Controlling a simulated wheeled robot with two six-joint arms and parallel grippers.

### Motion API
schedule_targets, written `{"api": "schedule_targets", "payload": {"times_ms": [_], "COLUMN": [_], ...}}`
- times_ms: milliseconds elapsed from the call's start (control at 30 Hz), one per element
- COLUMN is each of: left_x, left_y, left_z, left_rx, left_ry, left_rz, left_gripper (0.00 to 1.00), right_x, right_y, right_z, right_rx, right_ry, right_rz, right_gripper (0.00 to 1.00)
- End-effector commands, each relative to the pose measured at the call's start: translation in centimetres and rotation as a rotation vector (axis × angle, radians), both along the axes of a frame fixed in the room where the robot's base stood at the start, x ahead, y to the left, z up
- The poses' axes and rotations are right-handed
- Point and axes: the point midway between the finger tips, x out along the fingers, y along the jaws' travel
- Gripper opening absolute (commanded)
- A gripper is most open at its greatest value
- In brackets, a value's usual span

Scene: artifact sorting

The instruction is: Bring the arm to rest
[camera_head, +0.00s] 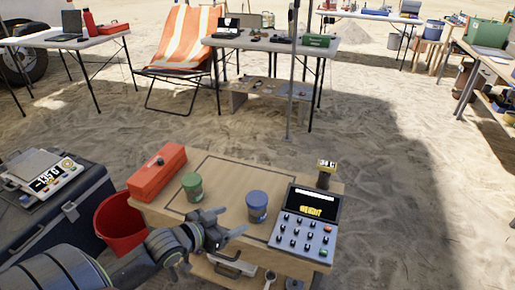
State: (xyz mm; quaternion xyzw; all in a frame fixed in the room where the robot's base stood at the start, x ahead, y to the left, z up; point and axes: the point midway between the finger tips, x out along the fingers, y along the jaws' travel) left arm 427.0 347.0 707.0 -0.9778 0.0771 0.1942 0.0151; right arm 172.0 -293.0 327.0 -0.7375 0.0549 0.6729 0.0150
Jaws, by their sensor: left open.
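My left arm comes in from the lower left, and its gripper (232,224) is over the front part of the small wooden table (225,173). The gripper is open, with nothing seen between its fingers. A jar with a blue lid (257,206) stands on the table just right of the fingers, and I cannot tell whether they touch it. A jar with a green lid (192,187) stands behind the gripper, apart from it. My right gripper is not in view.
A red box (158,172) lies at the table's left. A red bucket (118,226) and a black case (45,207) with a scale (41,173) stand left. Open sand lies right.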

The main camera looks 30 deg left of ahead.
Motion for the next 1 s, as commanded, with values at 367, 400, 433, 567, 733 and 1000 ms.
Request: {"api": "schedule_targets", "payload": {"times_ms": [367,400,433,567,733,1000], "left_x": [-1.6,-2.4,-3.1,-6.8,-11.7,-18.1], "left_y": [-0.8,-1.1,-1.4,-2.4,-3.2,-4.2], "left_z": [-1.6,-2.3,-2.9,-5.2,-6.9,-7.7], "left_rx": [0.027,0.039,0.05,0.101,0.147,0.165], "left_ry": [0.084,0.125,0.159,0.333,0.543,0.8], "left_rz": [0.024,0.036,0.047,0.104,0.174,0.262], "left_gripper": [0.7,0.7,0.7,0.7,0.7,0.7], "right_x": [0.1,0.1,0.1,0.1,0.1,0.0], "right_y": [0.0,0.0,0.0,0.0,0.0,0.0], "right_z": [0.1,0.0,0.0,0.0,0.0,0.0], "right_rx": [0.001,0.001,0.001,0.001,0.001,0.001], "right_ry": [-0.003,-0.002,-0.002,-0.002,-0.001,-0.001], "right_rz": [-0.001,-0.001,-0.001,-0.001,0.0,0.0], "right_gripper": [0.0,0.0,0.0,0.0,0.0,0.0]}}
